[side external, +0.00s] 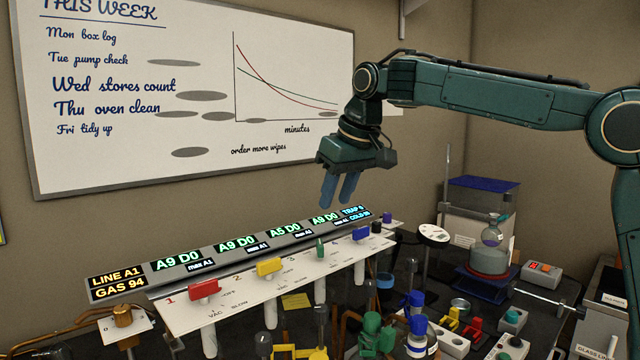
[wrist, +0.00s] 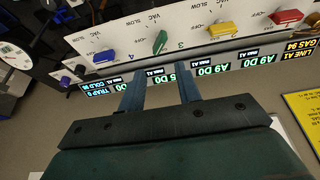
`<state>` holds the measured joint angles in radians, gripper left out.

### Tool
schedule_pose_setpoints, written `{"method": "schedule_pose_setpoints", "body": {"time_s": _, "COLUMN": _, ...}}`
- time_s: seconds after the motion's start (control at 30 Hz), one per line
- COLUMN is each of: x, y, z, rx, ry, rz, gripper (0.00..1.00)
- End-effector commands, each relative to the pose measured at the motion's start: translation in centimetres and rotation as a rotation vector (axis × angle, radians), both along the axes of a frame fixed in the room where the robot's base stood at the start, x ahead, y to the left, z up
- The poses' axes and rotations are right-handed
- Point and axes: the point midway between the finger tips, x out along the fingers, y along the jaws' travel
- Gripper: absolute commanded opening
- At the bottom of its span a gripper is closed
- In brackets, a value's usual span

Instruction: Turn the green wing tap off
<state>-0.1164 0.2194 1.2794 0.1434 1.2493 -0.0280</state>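The green wing tap (side external: 320,248) stands on the white panel by the number 3, between the yellow and blue taps. Its handle looks narrow in the side view, turned across the row unlike the wide-showing red and yellow handles. In the wrist view the green tap (wrist: 160,42) lies at a slant, just beyond my fingertips. My gripper (side external: 339,197) is above and behind the panel, pointing down, apart from the tap. In the wrist view my gripper (wrist: 160,70) has its two blue fingers spread with nothing between them.
Neighbouring taps are red (side external: 204,289), yellow (side external: 269,267) and blue (side external: 361,234). A lit display strip (side external: 235,245) runs behind the row. A whiteboard (side external: 190,90) hangs on the wall. Glassware and coloured tools crowd the bench in front. The air above the panel is clear.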

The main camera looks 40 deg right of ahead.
Motion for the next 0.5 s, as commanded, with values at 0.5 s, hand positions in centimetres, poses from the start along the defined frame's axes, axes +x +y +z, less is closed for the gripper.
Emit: {"method": "schedule_pose_setpoints", "body": {"time_s": 0.5, "x": -2.7, "y": -0.5, "z": 2.8, "rx": -0.003, "ry": -0.006, "rz": 0.0, "gripper": 0.34}}
